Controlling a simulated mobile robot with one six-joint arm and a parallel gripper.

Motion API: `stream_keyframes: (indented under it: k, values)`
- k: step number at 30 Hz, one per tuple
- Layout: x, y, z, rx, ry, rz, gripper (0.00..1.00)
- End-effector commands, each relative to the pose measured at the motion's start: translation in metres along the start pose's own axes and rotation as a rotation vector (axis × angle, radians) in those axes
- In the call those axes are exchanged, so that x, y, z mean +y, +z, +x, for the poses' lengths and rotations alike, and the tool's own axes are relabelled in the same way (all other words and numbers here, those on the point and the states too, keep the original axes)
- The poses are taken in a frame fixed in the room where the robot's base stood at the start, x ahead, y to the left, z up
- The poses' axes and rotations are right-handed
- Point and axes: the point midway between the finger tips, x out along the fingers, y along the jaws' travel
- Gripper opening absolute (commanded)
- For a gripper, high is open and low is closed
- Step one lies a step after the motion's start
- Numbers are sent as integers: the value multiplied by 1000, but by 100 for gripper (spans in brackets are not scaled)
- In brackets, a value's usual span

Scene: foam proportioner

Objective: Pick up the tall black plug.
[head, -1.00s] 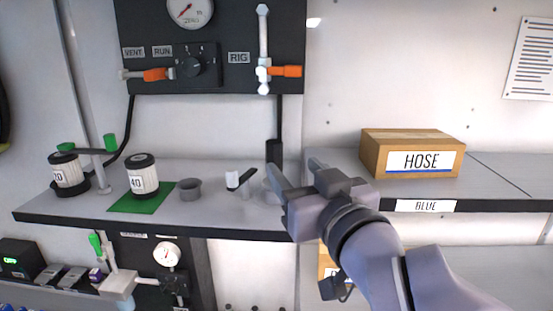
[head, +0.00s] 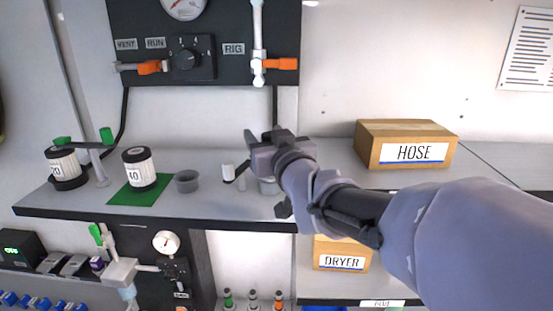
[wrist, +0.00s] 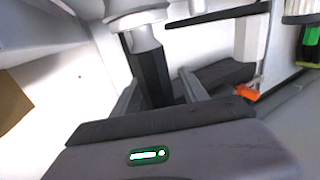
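The tall black plug (wrist: 152,72) shows in the wrist view as a dark, flat-sided post. It joins a pale round collar (wrist: 145,38) at the top of that picture. My gripper (wrist: 160,92) is open, with one finger on each side of the plug. A gap shows on the right side; I cannot tell whether the left finger touches. In the head view my gripper (head: 263,138) is above the back of the shelf and hides most or all of the plug. A grey cup (head: 268,186) shows partly below the gripper.
On the shelf (head: 230,205) stand a small white fitting with a black lever (head: 229,173), a grey cup (head: 187,181) and two filters on the left. The HOSE box (head: 405,145) is to the right. The panel with orange-handled valves (head: 205,50) is above.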

Motion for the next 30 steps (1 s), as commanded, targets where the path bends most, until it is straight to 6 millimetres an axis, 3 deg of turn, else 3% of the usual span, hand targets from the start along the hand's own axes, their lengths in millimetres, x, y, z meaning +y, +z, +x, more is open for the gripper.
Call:
stream_keyframes:
  k: [1, 7, 30]
  values:
    - [0, 0, 0, 0, 0, 0, 39]
    - [0, 0, 0, -1, 0, 0, 0]
    - [0, 1, 0, -3, 0, 0, 0]
